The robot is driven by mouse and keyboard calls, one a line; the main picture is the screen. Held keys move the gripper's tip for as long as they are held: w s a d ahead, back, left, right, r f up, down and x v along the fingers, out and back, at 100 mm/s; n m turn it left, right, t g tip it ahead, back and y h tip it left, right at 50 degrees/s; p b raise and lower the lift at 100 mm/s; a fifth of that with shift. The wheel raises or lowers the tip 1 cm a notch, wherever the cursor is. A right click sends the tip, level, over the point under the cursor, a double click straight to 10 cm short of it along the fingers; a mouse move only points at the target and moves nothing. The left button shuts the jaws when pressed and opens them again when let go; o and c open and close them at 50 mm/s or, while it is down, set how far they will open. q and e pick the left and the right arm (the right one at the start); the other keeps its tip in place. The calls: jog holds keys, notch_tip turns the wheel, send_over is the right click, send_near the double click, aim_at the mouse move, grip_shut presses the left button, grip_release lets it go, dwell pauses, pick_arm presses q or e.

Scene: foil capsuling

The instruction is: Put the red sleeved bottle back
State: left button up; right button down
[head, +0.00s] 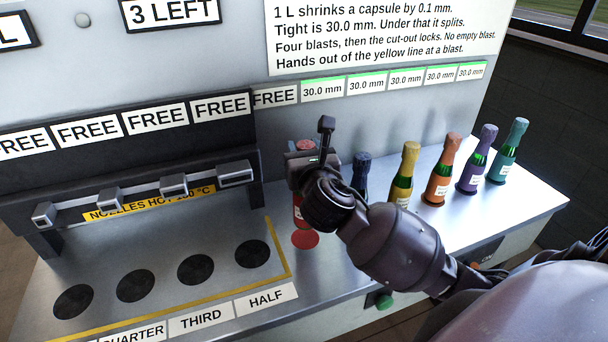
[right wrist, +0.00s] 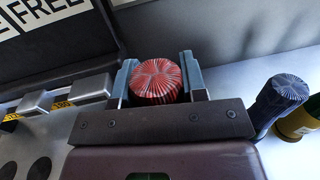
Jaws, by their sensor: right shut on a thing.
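The red sleeved bottle shows its ridged red cap (right wrist: 155,82) in the right wrist view, between the two fingers of my right gripper (right wrist: 158,75). In the head view my right gripper (head: 305,158) is shut around the bottle's neck. The red cap (head: 305,145) shows above it and a strip of the red bottle (head: 298,212) below it; my wrist hides the rest. A red round spot (head: 305,239) lies on the bench just in front of the bottle. I cannot tell whether the bottle's base touches the bench. My left gripper is not in view.
A dark blue bottle (head: 361,170) stands close to the right. Yellow (head: 404,175), orange (head: 442,170), purple (head: 477,165) and teal (head: 508,155) bottles follow. At left are the nozzles (head: 174,185), black round spots (head: 196,269) and a yellow line (head: 283,250).

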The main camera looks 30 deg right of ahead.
jog(key=shift+f+b, duration=0.4)
jog(key=shift+f, duration=2.4)
jog(key=c, duration=0.7)
grip_release()
jog(key=shift+f, duration=0.1)
jog(key=shift+o, duration=0.2)
jog(key=v, duration=1.2)
jog(key=shift+b, duration=0.35)
